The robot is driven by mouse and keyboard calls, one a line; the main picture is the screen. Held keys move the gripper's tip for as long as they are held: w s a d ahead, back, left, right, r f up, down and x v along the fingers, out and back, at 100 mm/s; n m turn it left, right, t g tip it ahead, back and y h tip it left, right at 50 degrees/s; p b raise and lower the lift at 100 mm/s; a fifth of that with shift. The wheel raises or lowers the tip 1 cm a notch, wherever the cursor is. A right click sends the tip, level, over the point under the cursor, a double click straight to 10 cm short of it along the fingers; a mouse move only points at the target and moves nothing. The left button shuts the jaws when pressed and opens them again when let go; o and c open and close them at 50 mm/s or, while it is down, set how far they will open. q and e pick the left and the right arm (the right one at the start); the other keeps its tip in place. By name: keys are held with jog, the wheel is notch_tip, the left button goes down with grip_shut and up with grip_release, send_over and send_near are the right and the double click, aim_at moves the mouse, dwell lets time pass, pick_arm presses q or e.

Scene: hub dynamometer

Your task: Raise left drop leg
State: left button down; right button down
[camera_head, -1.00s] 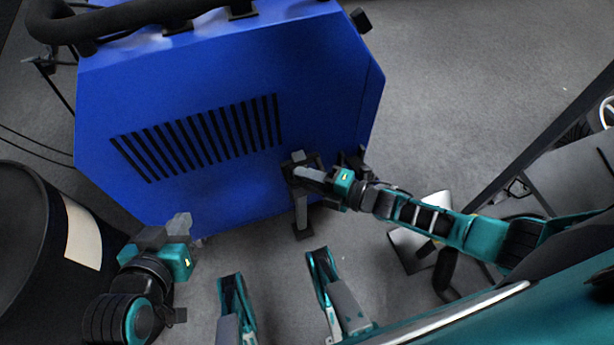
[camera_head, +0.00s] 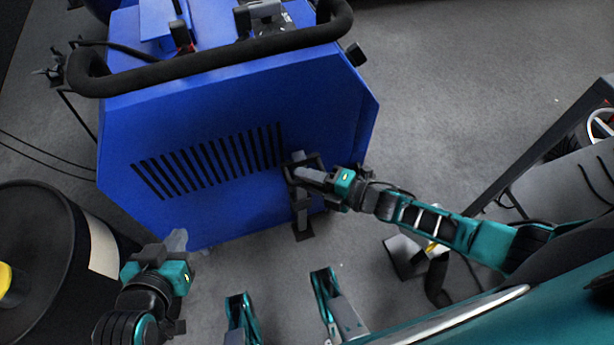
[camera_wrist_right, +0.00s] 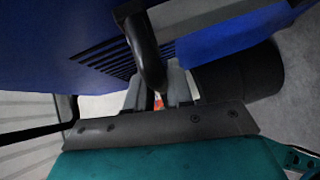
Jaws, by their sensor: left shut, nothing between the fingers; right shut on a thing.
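The drop leg (camera_head: 301,218) is a dark upright post with a flat foot, at the lower right of the blue machine's (camera_head: 190,125) vented face in the head view. My right gripper (camera_head: 303,172) is at the top of this leg, shut on its dark handle. The right wrist view shows a black curved bar (camera_wrist_right: 143,48) running down between that gripper's grey fingers (camera_wrist_right: 158,92). My left gripper (camera_head: 176,240) is shut and empty, in front of the machine's lower left corner. Whether another leg is behind it cannot be seen.
A black drum (camera_head: 45,240) stands at the left. A thick black push bar (camera_head: 215,62) crosses the machine's top edge. Cables lie on the floor at far left. A dark frame with equipment (camera_head: 565,150) stands at right. Grey floor (camera_head: 470,80) is open right of the machine.

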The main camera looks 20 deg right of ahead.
jog(key=shift+w+r, duration=0.1)
jog(key=shift+r, duration=0.2)
jog(key=c, duration=1.1)
grip_release()
jog(key=p+v, duration=0.2)
jog(key=v, duration=1.1)
jog(key=shift+f, duration=0.2)
